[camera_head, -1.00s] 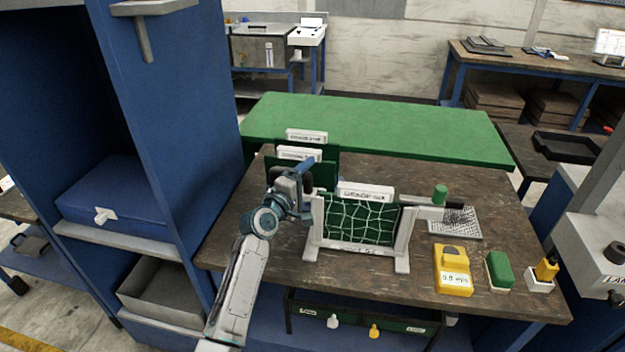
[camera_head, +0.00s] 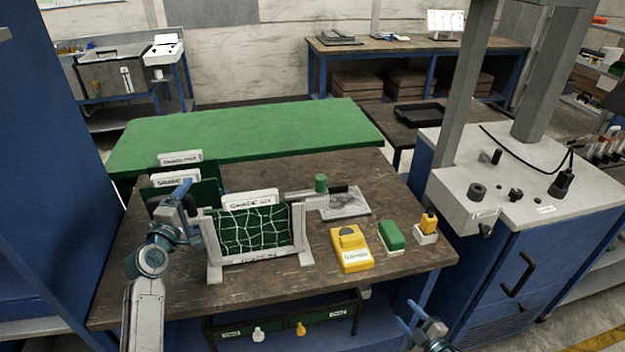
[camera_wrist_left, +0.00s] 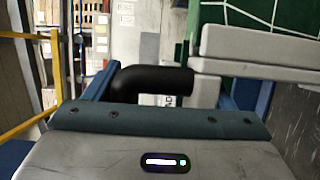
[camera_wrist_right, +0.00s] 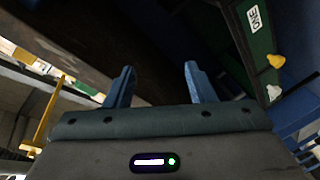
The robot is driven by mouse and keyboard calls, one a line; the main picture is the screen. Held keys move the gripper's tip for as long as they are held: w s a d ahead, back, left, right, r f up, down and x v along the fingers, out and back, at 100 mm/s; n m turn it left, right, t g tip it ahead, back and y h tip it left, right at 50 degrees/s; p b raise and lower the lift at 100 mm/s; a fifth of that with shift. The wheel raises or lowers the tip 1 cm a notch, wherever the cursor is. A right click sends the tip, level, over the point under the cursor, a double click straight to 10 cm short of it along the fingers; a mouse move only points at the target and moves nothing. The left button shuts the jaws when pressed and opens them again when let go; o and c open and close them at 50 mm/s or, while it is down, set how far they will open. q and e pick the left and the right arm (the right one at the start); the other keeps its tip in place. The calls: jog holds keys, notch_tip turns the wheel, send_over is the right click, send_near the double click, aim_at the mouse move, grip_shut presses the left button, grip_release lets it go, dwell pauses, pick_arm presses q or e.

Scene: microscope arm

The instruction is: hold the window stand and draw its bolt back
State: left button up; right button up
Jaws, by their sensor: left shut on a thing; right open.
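The window stand (camera_head: 299,225) is a light grey frame with a green netted panel (camera_head: 245,232), upright on the brown bench. A black handle (camera_wrist_left: 150,82) at its left side lies between the fingers of my left gripper (camera_head: 187,203), which is shut on it. My right gripper (camera_head: 414,318) is open and empty, low in front of the bench's right edge. Its two blue fingers stand apart in the right wrist view (camera_wrist_right: 158,85).
A yellow block (camera_head: 350,250), a green-topped block (camera_head: 391,236) and a small yellow-topped piece (camera_head: 427,224) stand right of the stand. A mesh pad (camera_head: 347,204) lies behind them. Labelled green panels (camera_head: 180,185) stand behind-left. A drawer unit (camera_head: 285,318) hangs below. A grey-topped blue cabinet stands right.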

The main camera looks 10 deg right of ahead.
jog(key=w+a+r+n+g+y, duration=0.2)
jog(key=w+a+r+n+y, duration=0.3)
jog(key=r+n, duration=0.65)
jog(key=w+a+r+n+g+y, duration=0.35)
jog(key=w+r+n, duration=0.25)
jog(key=r+n, duration=0.55)
jog(key=w+a+r+n+g+y, duration=0.25)
jog(key=w+a+r+n, duration=0.3)
jog(key=r+n, duration=0.65)
jog(key=shift+m+t, duration=0.4)
jog(key=shift+m, duration=0.1)
jog(key=x, duration=1.1)
jog(key=shift+w+a+r, duration=0.15)
jog(key=shift+w+r, duration=0.25)
jog(key=shift+w, duration=0.1)
jog(key=shift+c, duration=0.2)
